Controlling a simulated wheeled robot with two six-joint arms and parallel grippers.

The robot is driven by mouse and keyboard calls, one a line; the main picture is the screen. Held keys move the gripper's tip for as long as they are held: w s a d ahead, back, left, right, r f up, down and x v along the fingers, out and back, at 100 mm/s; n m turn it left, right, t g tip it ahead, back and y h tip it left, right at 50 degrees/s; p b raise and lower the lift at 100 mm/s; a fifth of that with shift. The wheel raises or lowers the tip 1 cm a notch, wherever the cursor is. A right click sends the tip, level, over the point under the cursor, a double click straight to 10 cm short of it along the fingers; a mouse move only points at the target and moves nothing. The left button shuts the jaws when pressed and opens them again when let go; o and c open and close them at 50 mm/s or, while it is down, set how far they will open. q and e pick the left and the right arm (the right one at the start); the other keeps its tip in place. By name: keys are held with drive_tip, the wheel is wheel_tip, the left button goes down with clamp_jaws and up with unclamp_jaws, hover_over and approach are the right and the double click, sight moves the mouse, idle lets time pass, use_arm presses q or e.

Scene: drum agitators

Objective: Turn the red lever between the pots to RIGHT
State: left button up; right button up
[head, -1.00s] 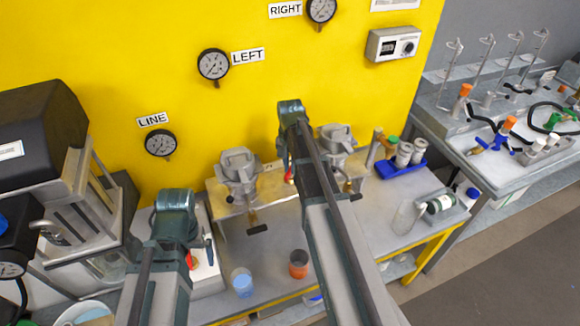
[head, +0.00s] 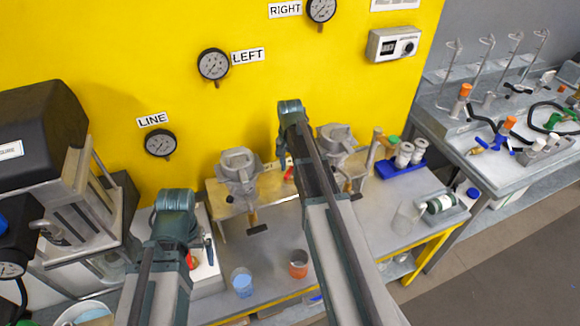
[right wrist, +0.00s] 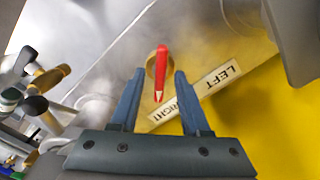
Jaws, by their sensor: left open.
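The red lever (right wrist: 161,70) sits on a round brass pivot in the right wrist view, its pale tip pointing down toward my gripper. It also shows in the head view (head: 289,174), partly covered by my right arm. My right gripper (right wrist: 157,78) is open, with one finger on each side of the lever; I cannot tell whether either touches it. A plate reading LEFT (right wrist: 221,79) and RIGHT lies beside the lever, with RIGHT partly hidden by a finger. The left pot (head: 239,172) and right pot (head: 337,142) stand either side. My left gripper (head: 207,252) is open over the left side.
A blue cup (head: 242,284) and an orange cup (head: 298,266) stand at the bench front. A blue tray (head: 400,168) with bottles and a clear beaker (head: 406,217) are to the right. The yellow wall (head: 230,110) with gauges closes the back.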

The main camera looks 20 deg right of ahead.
sight(290, 169)
drive_tip(key=shift+r, duration=0.15)
wheel_tip(290, 169, up, 14)
drive_tip(key=p, duration=1.3)
drive_tip(key=shift+f+p, duration=0.25)
drive_tip(key=shift+p, duration=0.15)
drive_tip(key=s+a+n+b, duration=0.1)
drive_tip(key=s+a+n, duration=0.9)
drive_tip(key=s+a, duration=0.45)
drive_tip(key=s+a+f+n+b, duration=0.1)
drive_tip(key=s+a+f+b, duration=0.1)
drive_tip(key=a+f+b, duration=0.3)
drive_tip(key=s+a+f+n+h+b, duration=0.1)
drive_tip(key=s+a+f+n+b, duration=0.1)
drive_tip(key=a+f+b, duration=0.3)
wheel_tip(290, 169, down, 6)
drive_tip(key=s+b, duration=0.1)
drive_tip(key=b, duration=0.3)
drive_tip(key=shift+r+n+b, duration=0.2)
drive_tip(key=shift+n+b, duration=0.1)
drive_tip(key=shift+b, duration=0.05)
